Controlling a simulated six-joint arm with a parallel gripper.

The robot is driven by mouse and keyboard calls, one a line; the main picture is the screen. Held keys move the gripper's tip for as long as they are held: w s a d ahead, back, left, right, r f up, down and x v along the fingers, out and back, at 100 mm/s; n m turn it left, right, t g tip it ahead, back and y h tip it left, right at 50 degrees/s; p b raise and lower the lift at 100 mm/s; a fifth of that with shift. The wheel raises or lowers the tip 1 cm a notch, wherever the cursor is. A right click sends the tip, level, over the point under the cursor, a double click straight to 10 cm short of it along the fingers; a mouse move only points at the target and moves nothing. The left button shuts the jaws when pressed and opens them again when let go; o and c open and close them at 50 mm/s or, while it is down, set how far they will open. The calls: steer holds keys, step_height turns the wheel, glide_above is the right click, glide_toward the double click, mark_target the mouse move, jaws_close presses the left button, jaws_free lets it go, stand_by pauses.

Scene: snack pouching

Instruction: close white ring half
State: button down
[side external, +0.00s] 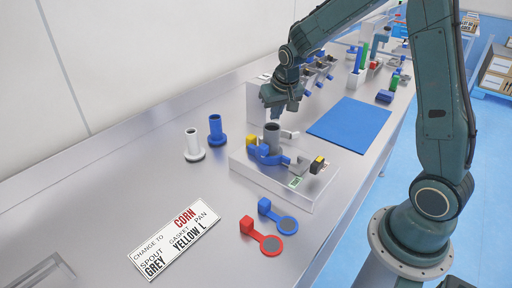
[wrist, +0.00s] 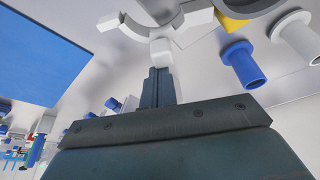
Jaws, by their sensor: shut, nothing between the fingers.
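The white ring half (side external: 289,134) shows behind and to the right of the upright grey spout (side external: 272,133) on the white fixture block. The blue ring half (side external: 265,154) lies around the spout's near side. In the wrist view the white ring half (wrist: 113,24) curves out to the left from the spout area, with a white tab just beyond my fingertips. My gripper (side external: 278,112) is shut and empty, pointing down behind the spout. Its closed fingers (wrist: 158,73) also show in the wrist view, close to the white tab; I cannot tell whether they touch it.
A yellow block (side external: 251,141) sits left of the spout. A white spout (side external: 193,145) and a blue spout (side external: 216,130) stand to the left. Red (side external: 262,238) and blue (side external: 277,216) paddle-shaped pieces and a sign (side external: 176,240) lie in front. A blue mat (side external: 349,124) lies right.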

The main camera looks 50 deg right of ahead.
steer(key=s+m, duration=0.2)
steer(key=m, duration=0.1)
steer(key=shift+a+g+h, duration=0.2)
steer(key=shift+g+h, duration=0.1)
steer(key=shift+h, duration=0.1)
steer(key=s+m, duration=0.1)
steer(key=m, duration=0.1)
steer(key=s+a+m+g, duration=0.1)
steer(key=m, duration=0.2)
steer(key=s+a+m+g+h, duration=0.1)
steer(key=m, duration=0.2)
steer(key=shift+s+a, duration=0.2)
steer(key=shift+s, duration=0.1)
steer(key=shift+s+a, duration=0.3)
steer(key=shift+a, duration=0.1)
steer(key=shift+d, duration=1.15)
step_height(320, 180, up, 10)
steer(key=f, duration=0.1)
glide_above(293, 134)
steer(key=a, duration=0.3)
steer(key=shift+s+a+r, duration=0.1)
steer(key=shift+r, duration=0.15)
